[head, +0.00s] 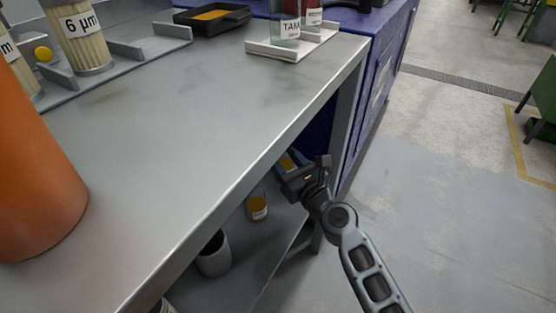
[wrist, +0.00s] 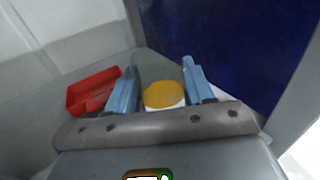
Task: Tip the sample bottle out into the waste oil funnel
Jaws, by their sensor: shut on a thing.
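My gripper (head: 289,163) is at the table's right end, below the level of the top, over the lower shelf. In the wrist view its blue fingers (wrist: 157,88) stand on both sides of a round amber thing with a white side (wrist: 163,95). It looks like a bottle of amber oil seen from above, and the gripper is shut on it. Its lower part is hidden by my gripper. An amber jar with a pale label (head: 257,206) stands on the lower shelf. I cannot make out a waste oil funnel for certain.
A grey cup (head: 213,255) stands on the lower shelf (head: 240,275). A red bin (wrist: 92,92) lies left of my fingers. The metal table top (head: 190,110) bears an orange cylinder (head: 35,170), a black tray (head: 238,20) and a white bottle rack (head: 262,50). A blue cabinet (head: 388,75) adjoins.

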